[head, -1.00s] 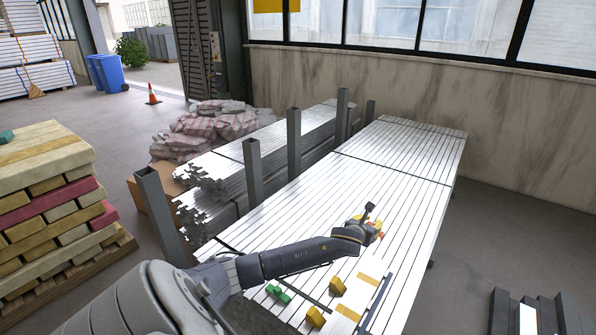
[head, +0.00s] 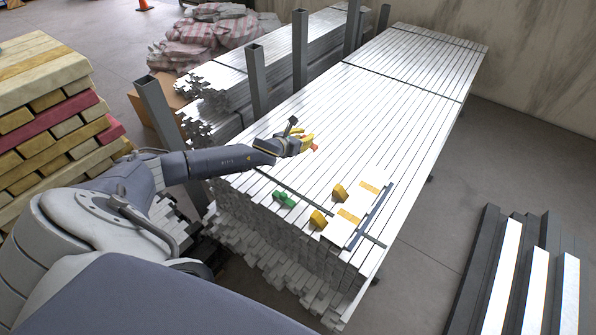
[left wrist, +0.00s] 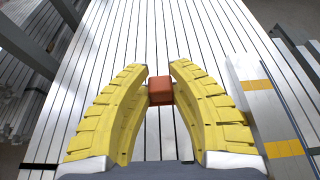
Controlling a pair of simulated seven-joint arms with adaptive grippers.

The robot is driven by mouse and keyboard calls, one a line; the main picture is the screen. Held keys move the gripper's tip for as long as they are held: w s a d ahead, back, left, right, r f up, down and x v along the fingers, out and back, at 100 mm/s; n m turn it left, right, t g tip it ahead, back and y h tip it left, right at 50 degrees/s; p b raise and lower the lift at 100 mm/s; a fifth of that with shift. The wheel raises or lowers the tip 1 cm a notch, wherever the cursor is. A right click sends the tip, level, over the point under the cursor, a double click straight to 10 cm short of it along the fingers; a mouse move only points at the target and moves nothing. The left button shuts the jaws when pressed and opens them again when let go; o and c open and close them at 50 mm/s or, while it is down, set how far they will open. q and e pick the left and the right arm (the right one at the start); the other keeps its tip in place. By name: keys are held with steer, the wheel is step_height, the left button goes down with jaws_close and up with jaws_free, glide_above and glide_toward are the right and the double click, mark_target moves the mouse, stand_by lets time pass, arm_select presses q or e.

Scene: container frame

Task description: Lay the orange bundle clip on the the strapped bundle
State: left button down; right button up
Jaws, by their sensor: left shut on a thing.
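The strapped bundle (head: 385,100) is a long stack of silver bars with dark straps across it. My left gripper (head: 309,144) is over the near half of its top. Its yellow fingers (left wrist: 158,85) are shut on the small orange bundle clip (head: 315,148), which sticks out at the fingertips. The clip is a red-orange block in the left wrist view (left wrist: 160,90), with the bar tops behind it. I cannot tell how high it is above the bars. My right gripper is not in view.
A green block (head: 284,199) and two yellow blocks (head: 340,192) (head: 318,219) sit near the bundle's near end. A pale panel with yellow patches (head: 362,212) lies beside them. Upright grey posts (head: 257,82) stand along the left side. The bundle's far top is clear.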

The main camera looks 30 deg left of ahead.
arm_select(q)
step_height(320, 180, down, 19)
steer(key=shift+d+r, duration=0.1)
steer(key=shift+r, duration=0.05)
stand_by(0.6)
stand_by(0.4)
steer(key=c, duration=1.3)
jaws_free()
steer(key=shift+f, duration=0.2)
steer(key=shift+o, duration=0.2)
steer(key=shift+r, duration=0.2)
steer(key=shift+v, duration=6)
